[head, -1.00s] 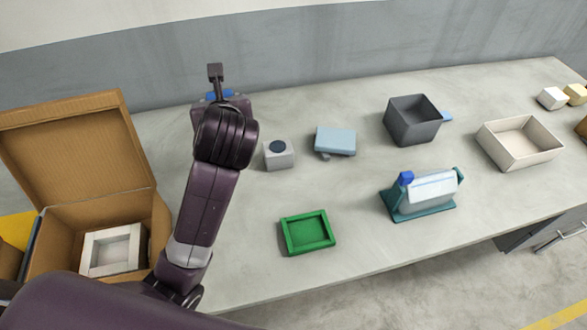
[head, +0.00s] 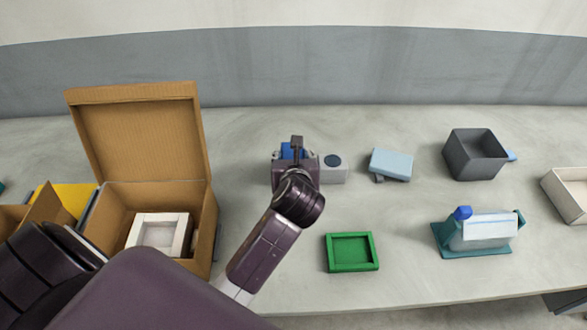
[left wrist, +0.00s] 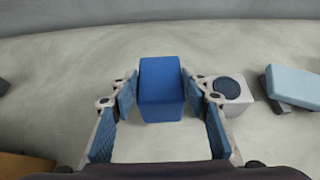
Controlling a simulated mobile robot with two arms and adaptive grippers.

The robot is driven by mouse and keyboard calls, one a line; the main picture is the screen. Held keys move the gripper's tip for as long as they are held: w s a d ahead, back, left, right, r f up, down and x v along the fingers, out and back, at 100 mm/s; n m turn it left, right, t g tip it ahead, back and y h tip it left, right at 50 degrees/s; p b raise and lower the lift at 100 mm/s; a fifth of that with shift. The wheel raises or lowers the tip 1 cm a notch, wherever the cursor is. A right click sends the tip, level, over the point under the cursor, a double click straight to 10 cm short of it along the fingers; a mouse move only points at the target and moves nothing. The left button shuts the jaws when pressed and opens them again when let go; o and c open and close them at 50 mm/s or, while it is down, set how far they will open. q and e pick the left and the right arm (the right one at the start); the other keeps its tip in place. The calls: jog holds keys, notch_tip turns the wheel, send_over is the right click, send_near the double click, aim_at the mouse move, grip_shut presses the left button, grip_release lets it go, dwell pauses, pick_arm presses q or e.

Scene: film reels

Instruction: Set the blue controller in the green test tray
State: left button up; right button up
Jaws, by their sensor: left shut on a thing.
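The blue controller (left wrist: 161,92) is a plain blue block. It sits between the two fingers of my left gripper (left wrist: 160,86), which is shut on it. In the head view a bit of the blue controller (head: 290,150) shows behind my left gripper (head: 295,158), at the back middle of the bench. I cannot tell whether it touches the bench. The green test tray (head: 351,266) lies empty on the bench, nearer and to the right of the gripper. My right gripper is not in view.
A grey block with a dark round top (head: 334,171) stands just right of the controller. A light blue box (head: 391,163), a grey bin (head: 476,156) and a teal stand (head: 476,252) lie further right. An open cardboard box (head: 140,140) stands left. Bench around the tray is clear.

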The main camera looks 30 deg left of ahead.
pick_arm(q)
jog(key=shift+f, duration=2.3)
jog(key=o, duration=1.5)
jog(key=shift+f, duration=0.15)
